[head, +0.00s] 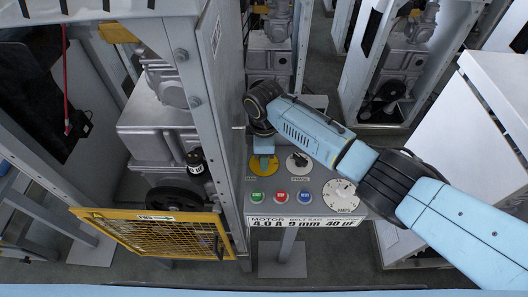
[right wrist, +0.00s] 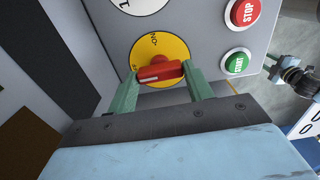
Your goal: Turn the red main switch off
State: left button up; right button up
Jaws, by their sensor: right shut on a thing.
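The red main switch (right wrist: 160,71) sits on a round yellow plate (right wrist: 176,47) on the grey control panel in the right wrist view. Its handle lies nearly level across that picture, with a white mark on its left half. "ON" is printed at the plate's top; a label at its left edge is hard to read. My right gripper (right wrist: 161,74) has one green finger at each end of the handle and is shut on it. In the head view my right gripper (head: 263,150) covers the switch, and only part of the yellow plate (head: 256,166) shows. My left gripper is out of view.
The panel carries a phase knob (head: 299,162), green (head: 257,198), red (head: 281,197) and blue (head: 304,197) buttons, and a white amps dial (head: 340,195). A metal frame post stands close on the left. A yellow mesh guard (head: 160,235) is at lower left.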

jog(key=o, duration=1)
notch_tip(320, 180, up, 14)
jog(key=shift+f+b, duration=0.25)
jog(key=shift+b, duration=0.5)
